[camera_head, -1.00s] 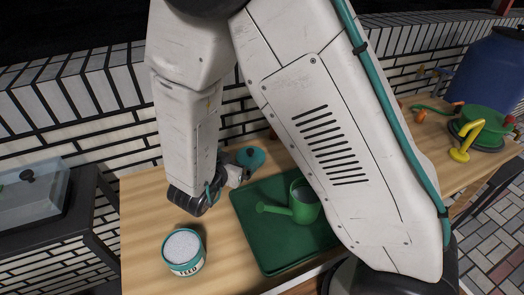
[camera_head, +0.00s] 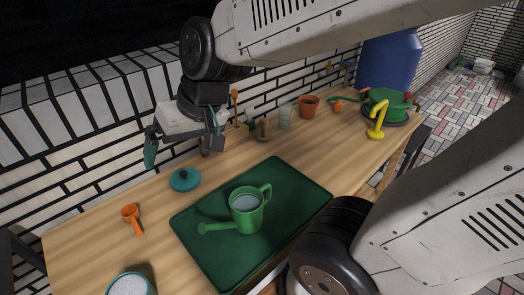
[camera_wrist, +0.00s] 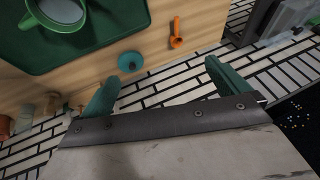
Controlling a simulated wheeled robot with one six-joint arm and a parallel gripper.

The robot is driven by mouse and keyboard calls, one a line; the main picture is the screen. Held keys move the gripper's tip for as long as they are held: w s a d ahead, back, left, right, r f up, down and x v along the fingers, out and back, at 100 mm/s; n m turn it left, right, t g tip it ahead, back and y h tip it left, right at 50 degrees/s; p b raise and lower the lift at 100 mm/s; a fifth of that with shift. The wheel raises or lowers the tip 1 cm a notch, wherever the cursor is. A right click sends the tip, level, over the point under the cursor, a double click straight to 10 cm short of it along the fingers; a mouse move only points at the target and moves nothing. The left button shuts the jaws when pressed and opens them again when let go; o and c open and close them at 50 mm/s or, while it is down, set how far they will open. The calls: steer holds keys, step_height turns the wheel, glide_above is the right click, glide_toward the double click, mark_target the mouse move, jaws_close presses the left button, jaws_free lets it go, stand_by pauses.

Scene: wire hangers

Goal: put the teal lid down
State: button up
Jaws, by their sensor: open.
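The teal lid (camera_head: 185,181) lies knob up on the wooden table, left of the green mat, towards the back edge. It also shows in the wrist view (camera_wrist: 130,62), beyond my fingers and apart from them. My gripper (camera_head: 182,146) is open and empty, raised above the table's back edge by the wall. Its two teal fingers stand wide apart in the wrist view (camera_wrist: 163,87). An open tin (camera_head: 131,286) with pale contents stands at the front left, partly cut off by the picture's lower edge.
A green watering can (camera_head: 246,211) stands on the dark green mat (camera_head: 285,190). An orange scoop (camera_head: 132,217) lies left of the lid. A glass (camera_head: 285,117), a terracotta pot (camera_head: 309,106) and small tools line the back edge. Bare wood surrounds the lid.

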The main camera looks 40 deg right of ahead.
steer(key=s+d+r+g+h, duration=0.1)
steer(key=s+d+g+h, duration=0.2)
steer(key=s+d, duration=0.5)
steer(key=s, duration=0.4)
steer(key=shift+s+d+r, duration=0.4)
